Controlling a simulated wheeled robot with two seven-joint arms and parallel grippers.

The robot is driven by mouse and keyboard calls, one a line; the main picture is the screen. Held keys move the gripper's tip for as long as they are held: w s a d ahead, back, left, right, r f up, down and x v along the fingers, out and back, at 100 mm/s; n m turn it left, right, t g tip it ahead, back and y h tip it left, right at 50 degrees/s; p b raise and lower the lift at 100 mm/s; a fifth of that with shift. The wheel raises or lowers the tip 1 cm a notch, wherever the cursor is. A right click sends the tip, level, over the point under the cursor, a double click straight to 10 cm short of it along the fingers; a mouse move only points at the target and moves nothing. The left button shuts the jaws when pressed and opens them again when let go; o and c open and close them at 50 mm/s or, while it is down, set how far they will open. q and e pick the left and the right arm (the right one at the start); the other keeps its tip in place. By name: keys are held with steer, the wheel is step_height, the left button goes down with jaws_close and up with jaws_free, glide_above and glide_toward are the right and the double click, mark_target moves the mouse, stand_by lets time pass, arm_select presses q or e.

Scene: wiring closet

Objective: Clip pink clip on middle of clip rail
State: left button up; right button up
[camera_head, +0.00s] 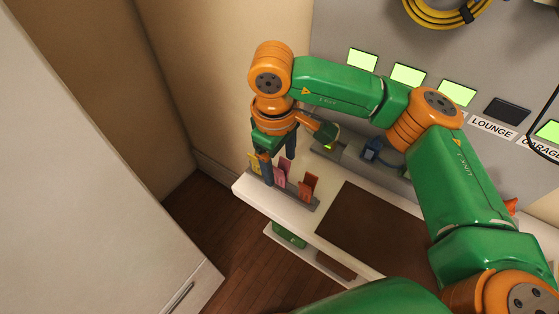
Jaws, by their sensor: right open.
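A pink clip (281,176) stands upright in a grey holder (294,198) at the left end of the white shelf, between a yellow clip (254,163) and an orange clip (309,188). My right gripper (277,172) reaches down over this row from above. It is open, with its fingers near the yellow and pink clips. I cannot tell whether a finger touches the pink clip. A grey rail-like strip (330,153) lies along the back of the shelf, partly hidden by my right arm; I cannot tell whether it is the clip rail. My left gripper is out of view.
The white shelf (243,187) carries a dark brown mat (370,229). A blue object (373,149) stands at the back. The grey wall panel has lit green windows (408,75) and a yellow cable coil (440,14). A pale cabinet (90,170) is at the left.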

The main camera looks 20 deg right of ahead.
steer(key=shift+r, duration=0.1)
steer(key=shift+r+p, duration=1.7)
steer(key=shift+r, duration=0.5)
